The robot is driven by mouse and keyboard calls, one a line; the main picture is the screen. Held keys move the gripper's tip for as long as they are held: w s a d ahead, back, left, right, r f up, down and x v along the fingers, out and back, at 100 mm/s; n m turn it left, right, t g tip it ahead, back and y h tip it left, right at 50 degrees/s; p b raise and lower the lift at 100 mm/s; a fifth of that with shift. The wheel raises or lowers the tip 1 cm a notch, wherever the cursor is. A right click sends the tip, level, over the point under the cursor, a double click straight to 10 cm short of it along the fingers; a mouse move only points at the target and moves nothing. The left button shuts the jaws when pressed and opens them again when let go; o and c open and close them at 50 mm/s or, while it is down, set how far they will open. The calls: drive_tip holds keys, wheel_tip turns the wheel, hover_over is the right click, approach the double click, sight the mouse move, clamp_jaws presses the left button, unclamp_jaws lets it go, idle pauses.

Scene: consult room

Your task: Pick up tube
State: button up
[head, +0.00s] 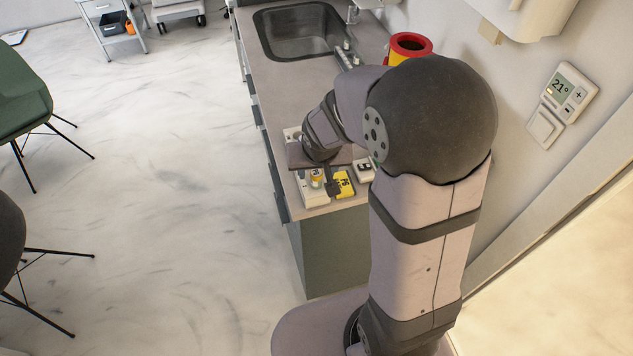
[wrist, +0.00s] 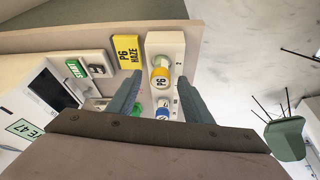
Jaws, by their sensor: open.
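A tube with a yellow band marked P6 (wrist: 160,78) stands in a white rack (wrist: 165,42) in the wrist view. In the head view the yellow-banded tube (head: 316,179) shows near the counter's front end. My gripper (wrist: 162,75) is open, with one finger on each side of the P6 tube in the picture; I cannot tell whether either touches it. A green-topped tube (wrist: 136,108) and a blue-marked tube (wrist: 162,112) show between the fingers, nearer the palm, partly hidden.
A yellow card reading P6 HAZE (wrist: 127,48) lies beside the rack. A green card (wrist: 75,68), a small white device (wrist: 97,64) and a white unit with a dark screen (wrist: 60,88) are to the left. The sink (head: 300,32) and a red-rimmed yellow container (head: 410,44) are farther back.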

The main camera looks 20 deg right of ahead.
drive_tip(key=shift+x, duration=1.2)
drive_tip(key=c, duration=1.1)
